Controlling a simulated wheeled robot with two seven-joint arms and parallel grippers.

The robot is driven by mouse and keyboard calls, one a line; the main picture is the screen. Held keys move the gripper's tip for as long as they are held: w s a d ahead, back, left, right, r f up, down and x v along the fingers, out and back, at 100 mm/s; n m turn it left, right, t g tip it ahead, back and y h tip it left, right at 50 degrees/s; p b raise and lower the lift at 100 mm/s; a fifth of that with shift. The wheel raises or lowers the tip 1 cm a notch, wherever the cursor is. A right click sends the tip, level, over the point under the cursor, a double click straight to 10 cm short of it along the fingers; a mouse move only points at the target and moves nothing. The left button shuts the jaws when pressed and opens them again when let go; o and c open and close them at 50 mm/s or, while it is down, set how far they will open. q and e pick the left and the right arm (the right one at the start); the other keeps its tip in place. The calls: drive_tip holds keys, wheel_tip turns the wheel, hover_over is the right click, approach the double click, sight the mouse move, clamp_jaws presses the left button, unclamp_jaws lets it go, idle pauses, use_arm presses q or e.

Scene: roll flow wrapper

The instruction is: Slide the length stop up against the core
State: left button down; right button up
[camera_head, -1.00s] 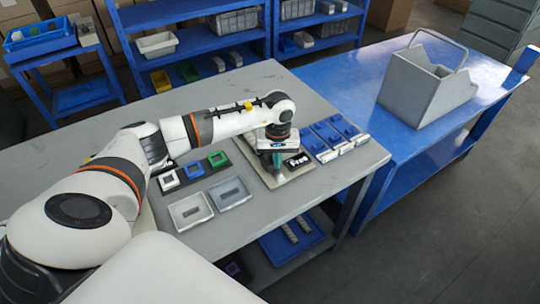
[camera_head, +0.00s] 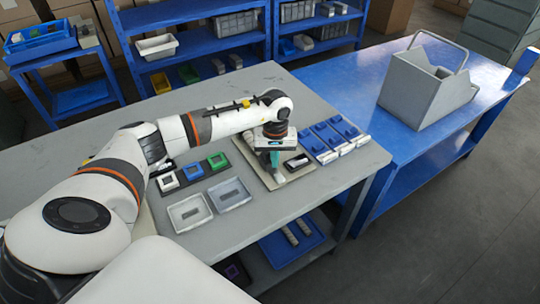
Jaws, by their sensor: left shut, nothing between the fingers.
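A beige fixture board (camera_head: 246,152) lies on the grey table, partly covered by my left arm. My left gripper (camera_head: 275,166) points down over the board, its teal fingers shut with nothing between them. A small pale block (camera_head: 278,178) shows just below the fingers; I cannot tell whether they touch it. A black piece with a white marking (camera_head: 296,161) sits on the board to the right of the fingers. I cannot make out which part is the length stop and which is the core. My right gripper is not in view.
Small white, blue and green square holders (camera_head: 192,171) and two grey trays (camera_head: 230,194) lie left of the board. Several blue-and-white units (camera_head: 335,137) stand to its right. A blue table (camera_head: 400,140) with a grey bin (camera_head: 425,88) adjoins.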

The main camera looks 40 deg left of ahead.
use_arm(q)
drive_tip(key=shift+w+a+b, duration=0.25)
drive_tip(key=shift+a+b, duration=0.05)
drive_tip(key=shift+a, duration=0.45)
drive_tip(key=shift+w+a, duration=0.1)
drive_tip(key=shift+a, duration=0.1)
drive_tip(key=shift+w+a+r+b, duration=0.1)
drive_tip(key=shift+b, duration=0.2)
idle(0.7)
idle(0.7)
drive_tip(key=shift+d, duration=0.2)
